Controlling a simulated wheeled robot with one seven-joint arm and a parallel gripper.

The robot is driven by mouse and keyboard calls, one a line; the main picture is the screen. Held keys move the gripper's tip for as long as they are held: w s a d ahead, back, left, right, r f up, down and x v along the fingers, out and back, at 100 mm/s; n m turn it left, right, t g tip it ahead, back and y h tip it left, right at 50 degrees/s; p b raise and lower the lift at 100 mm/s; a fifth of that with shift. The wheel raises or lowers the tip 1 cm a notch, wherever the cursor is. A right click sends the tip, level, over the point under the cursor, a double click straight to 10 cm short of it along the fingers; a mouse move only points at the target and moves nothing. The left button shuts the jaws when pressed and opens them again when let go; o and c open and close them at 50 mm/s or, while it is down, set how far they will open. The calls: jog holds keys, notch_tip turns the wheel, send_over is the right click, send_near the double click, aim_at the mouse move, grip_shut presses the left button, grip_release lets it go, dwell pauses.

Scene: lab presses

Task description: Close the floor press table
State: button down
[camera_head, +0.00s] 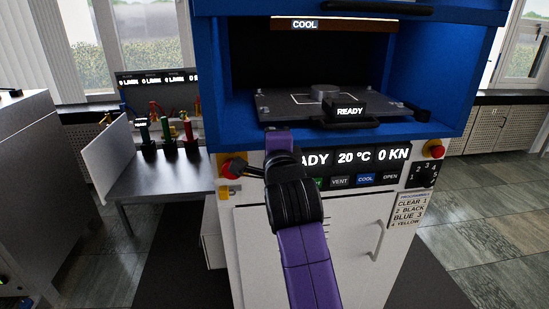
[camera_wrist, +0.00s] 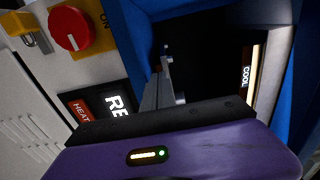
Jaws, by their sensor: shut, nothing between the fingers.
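The press table is a dark flat plate (camera_head: 285,106) in the blue-framed opening of the floor press (camera_head: 217,90), low above the control panel. It carries a round grey piece (camera_head: 323,92) inside a white outline. A dark block marked READY (camera_head: 348,111) and a dark handle (camera_head: 350,124) are at its front. How far the plate sticks out is hard to tell. My purple arm rises in front of the panel to the table's front left. In the wrist view my gripper (camera_wrist: 165,62) is shut and empty, its thin grey fingers pointing toward the dark opening.
A red knob (camera_wrist: 71,28) on a yellow plate is close by in the wrist view. The panel display (camera_head: 358,157) reads 20 °C and 0 KN. A side bench (camera_head: 165,182) with coloured fittings stands left. A cabinet door handle (camera_head: 378,240) juts out below. The right floor is clear.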

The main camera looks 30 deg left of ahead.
jog(key=v, duration=0.8)
jog(key=c, duration=2)
grip_release()
jog(key=shift+s+d+r, duration=0.1)
jog(key=shift+s, duration=0.15)
jog(key=o, duration=0.6)
jog(key=shift+m+h, duration=0.3)
jog(key=shift+h, duration=0.1)
jog(key=d, duration=0.1)
jog(key=w+d+r+p, duration=0.1)
jog(key=w+d+r, duration=0.1)
jog(key=shift+w+d, duration=0.1)
jog(key=shift+d, duration=0.3)
jog(key=w+d+r+m+h+p, duration=0.15)
jog(key=w+d+r+p, duration=0.25)
jog(key=w+d+p, duration=0.45)
jog(key=p, duration=0.4)
send_near(353, 126)
notch_tip(353, 126, up, 4)
jog(key=w+d, duration=0.2)
jog(key=d, duration=0.1)
jog(key=shift+w+a+f+n+g+y+p, duration=0.2)
jog(key=shift+w+a+f+n+g, duration=0.15)
jog(key=shift+w+a+f, duration=0.6)
jog(key=shift+w+a+f+n+g+y+p, duration=0.2)
jog(key=shift+w+a+f+n+g, duration=0.15)
jog(key=shift+w+a+f, duration=0.7)
jog(key=shift+w+a+f+n+g+y+p, duration=0.2)
jog(key=shift+w+a+f+n+g, duration=0.15)
jog(key=shift+w+a, duration=0.7)
